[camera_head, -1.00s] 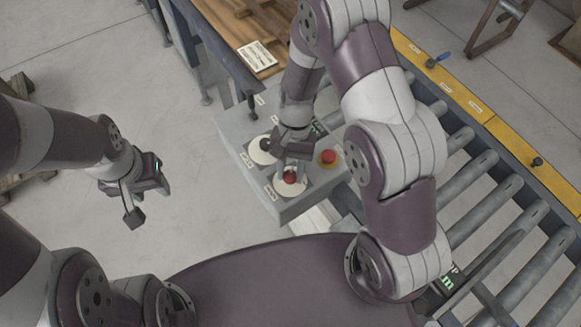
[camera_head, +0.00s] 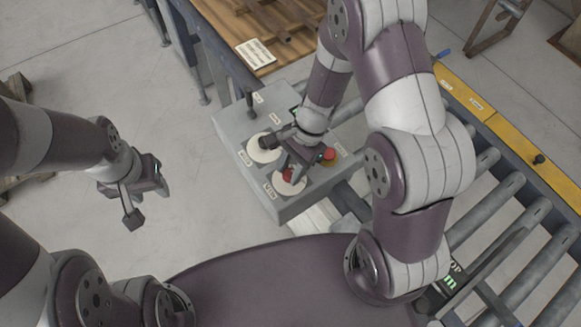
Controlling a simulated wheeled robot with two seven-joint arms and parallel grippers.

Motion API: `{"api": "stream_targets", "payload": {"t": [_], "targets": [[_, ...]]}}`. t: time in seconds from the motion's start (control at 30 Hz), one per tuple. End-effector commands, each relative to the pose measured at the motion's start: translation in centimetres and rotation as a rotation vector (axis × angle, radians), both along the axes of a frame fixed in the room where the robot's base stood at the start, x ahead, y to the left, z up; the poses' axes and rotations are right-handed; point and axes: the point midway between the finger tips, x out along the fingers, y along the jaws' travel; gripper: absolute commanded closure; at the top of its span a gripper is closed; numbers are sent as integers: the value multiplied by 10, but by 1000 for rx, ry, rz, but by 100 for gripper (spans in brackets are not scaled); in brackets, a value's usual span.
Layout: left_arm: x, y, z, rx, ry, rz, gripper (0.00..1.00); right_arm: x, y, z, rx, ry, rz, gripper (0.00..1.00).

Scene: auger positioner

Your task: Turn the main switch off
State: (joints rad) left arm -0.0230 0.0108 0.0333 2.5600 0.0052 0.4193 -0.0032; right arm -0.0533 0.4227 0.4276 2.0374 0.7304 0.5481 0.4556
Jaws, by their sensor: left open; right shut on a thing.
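A grey control box (camera_head: 232,127) carries a red knob (camera_head: 287,175) on a pale round plate, which I take for the main switch. My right gripper (camera_head: 286,168) comes down from above and is shut on this red knob; its fingers hide part of the knob. The knob's exact angle is hard to tell. My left gripper (camera_head: 140,203) is open and empty, hanging over the floor left of the box, apart from it.
Beside the held knob are a pale round dial (camera_head: 262,150), a black lever (camera_head: 250,103) and a red mushroom button (camera_head: 330,154) on a yellow base, close to my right gripper. A roller conveyor (camera_head: 495,225) lies right; a wooden-topped table (camera_head: 235,35) stands behind.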

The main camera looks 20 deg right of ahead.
Motion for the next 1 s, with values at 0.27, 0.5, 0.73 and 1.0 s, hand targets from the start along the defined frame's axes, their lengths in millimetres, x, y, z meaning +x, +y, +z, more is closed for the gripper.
{"api": "stream_targets", "payload": {"t": [0.27,0.5,0.73,1.0], "targets": [[0,0,-16,0,0,0,56,0,-1,-2,0,-5,-262,95],[0,0,-29,0,0,0,56,-2,-1,-2,0,-6,-488,95],[0,0,-40,0,0,0,56,-3,0,-1,1,-6,-680,95],[0,0,-49,0,0,0,56,-4,0,0,1,-4,-842,95]]}}
